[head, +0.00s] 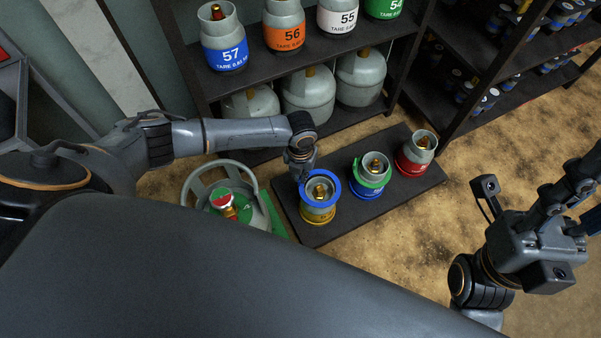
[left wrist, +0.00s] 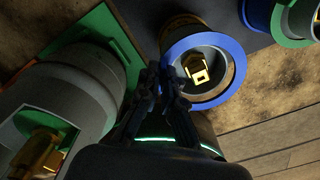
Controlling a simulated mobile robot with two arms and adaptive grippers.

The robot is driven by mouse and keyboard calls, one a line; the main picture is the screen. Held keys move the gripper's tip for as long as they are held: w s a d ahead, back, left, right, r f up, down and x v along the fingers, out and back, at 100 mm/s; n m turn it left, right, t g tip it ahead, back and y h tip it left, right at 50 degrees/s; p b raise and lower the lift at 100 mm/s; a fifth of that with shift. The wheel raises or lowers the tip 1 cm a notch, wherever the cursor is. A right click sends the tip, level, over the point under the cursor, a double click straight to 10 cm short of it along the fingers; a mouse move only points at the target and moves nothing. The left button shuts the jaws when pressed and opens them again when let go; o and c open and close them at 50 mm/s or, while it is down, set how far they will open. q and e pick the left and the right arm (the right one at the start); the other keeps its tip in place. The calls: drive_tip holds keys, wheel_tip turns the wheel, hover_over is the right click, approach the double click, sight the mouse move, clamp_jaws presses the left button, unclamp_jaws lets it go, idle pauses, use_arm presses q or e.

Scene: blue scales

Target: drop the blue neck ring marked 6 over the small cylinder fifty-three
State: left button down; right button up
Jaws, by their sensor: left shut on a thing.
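My left gripper (head: 303,174) is shut on the rim of a blue ring (head: 336,193). The ring surrounds the grey collar of the small yellow-banded cylinder (head: 318,214) in the head view. In the left wrist view the blue ring (left wrist: 238,66) encircles the collar and brass valve (left wrist: 197,70), with the left fingertips (left wrist: 168,84) at its left edge. I cannot tell whether the ring rests on the cylinder or hangs just above it. No number on the ring or this cylinder is legible. My right gripper (head: 572,195) is at the far right, away from the cylinders.
A dark board (head: 310,236) holds the small cylinders. Beside the yellow-banded one stand a blue-banded cylinder (head: 367,190) with a green ring (head: 386,178) and a red-banded cylinder (head: 410,168). A large grey cylinder (head: 262,212) stands left. A loaded shelf (head: 275,60) is behind.

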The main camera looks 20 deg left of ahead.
use_arm(q)
drive_tip(key=shift+f+b, duration=0.65)
drive_tip(key=shift+f, duration=0.4)
drive_tip(key=shift+f, duration=0.1)
drive_tip(key=c, duration=1.4)
unclamp_jaws()
drive_tip(key=shift+c, duration=0.2)
